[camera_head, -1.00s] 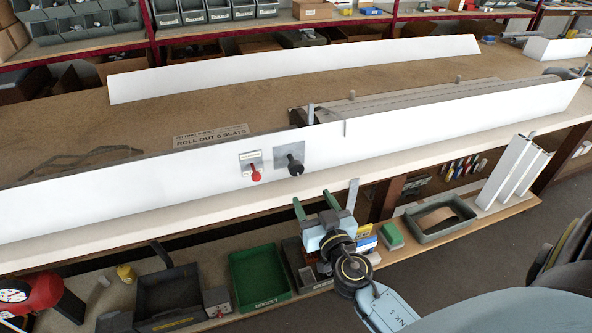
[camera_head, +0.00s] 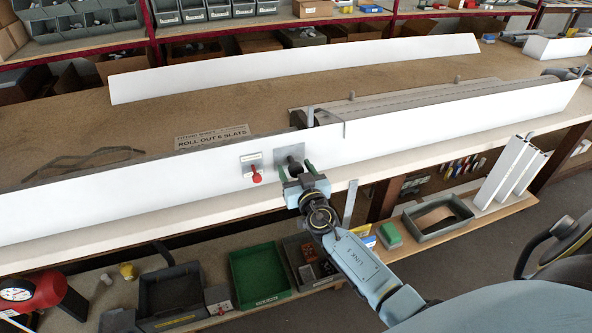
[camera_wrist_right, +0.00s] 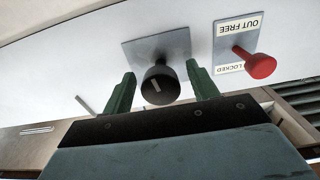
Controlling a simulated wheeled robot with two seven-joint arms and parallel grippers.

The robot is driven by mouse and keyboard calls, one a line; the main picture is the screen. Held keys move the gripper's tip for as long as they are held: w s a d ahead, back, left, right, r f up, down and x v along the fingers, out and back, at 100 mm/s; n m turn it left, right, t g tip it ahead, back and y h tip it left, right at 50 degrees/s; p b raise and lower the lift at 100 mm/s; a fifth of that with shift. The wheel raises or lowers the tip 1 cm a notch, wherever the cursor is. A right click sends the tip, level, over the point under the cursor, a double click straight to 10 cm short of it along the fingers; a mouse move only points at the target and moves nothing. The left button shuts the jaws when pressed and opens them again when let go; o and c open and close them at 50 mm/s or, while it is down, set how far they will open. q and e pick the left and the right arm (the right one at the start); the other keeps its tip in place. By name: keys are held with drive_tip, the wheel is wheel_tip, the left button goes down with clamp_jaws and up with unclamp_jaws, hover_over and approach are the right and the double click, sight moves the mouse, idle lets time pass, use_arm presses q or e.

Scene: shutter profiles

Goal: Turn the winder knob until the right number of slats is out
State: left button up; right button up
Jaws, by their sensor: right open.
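The black winder knob (camera_head: 293,163) sits on a grey square plate on the white front board (camera_head: 400,125). In the right wrist view the knob (camera_wrist_right: 160,84) has a pale pointer line. My right gripper (camera_head: 295,170) is open, with a green finger on either side of the knob; whether they touch it cannot be told. The red lever (camera_head: 256,176) is left of the knob. In the wrist view the lever (camera_wrist_right: 258,65) stands by a label reading OUT FREE and LOCKED. A sign (camera_head: 212,138) reads ROLL OUT 6 SLATS. Grey slats (camera_head: 420,98) lie behind the board. My left gripper is out of view.
A long white strip (camera_head: 300,68) stands on the bench behind. Below the bench are a green tray (camera_head: 260,275), a dark tray (camera_head: 170,290) and a grey tray (camera_head: 438,218). White profiles (camera_head: 512,170) lean at the right.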

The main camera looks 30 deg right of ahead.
drive_tip(key=c, duration=1)
drive_tip(key=shift+n, duration=0.4)
